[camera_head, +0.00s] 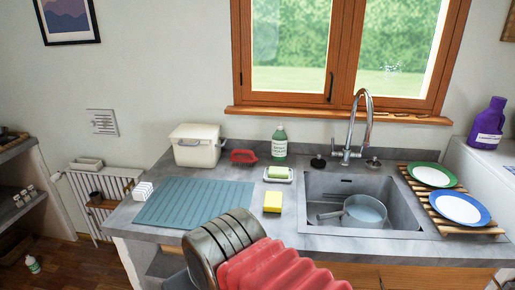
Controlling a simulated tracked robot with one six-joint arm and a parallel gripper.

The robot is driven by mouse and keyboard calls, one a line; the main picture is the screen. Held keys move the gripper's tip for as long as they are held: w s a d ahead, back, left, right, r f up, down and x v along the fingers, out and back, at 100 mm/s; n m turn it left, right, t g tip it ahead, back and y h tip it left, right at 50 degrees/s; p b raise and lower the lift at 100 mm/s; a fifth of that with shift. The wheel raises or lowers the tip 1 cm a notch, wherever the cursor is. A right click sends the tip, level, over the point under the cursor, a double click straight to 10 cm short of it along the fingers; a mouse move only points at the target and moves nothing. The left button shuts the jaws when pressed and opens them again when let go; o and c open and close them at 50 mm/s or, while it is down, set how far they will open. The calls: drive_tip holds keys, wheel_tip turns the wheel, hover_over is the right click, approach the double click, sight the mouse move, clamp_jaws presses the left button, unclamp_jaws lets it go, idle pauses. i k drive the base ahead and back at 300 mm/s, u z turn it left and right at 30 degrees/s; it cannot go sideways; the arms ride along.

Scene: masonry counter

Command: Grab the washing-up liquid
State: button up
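A clear green bottle with a white cap and a pale label (279,142), which looks like the washing-up liquid, stands upright at the back of the grey counter (300,246). It is left of the tap, behind a soap dish (278,178). My arm shows at the bottom centre as red bellows and dark rings, in front of the counter and well apart from the bottle. My gripper cannot be made out in this view.
A red brush (243,156) and cream bin (196,146) stand left of the bottle. A yellow sponge (272,202), blue-grey mat (195,203) and sink (345,185) with a pan (364,211) lie nearer. The tap (361,125) rises to the right. Another bottle (33,264) is on the floor.

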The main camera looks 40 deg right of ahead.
sight(279, 139)
drive_tip(key=u, duration=1.5)
drive_tip(key=k, duration=0.55)
drive_tip(key=z, duration=0.95)
drive_tip(key=i, duration=1)
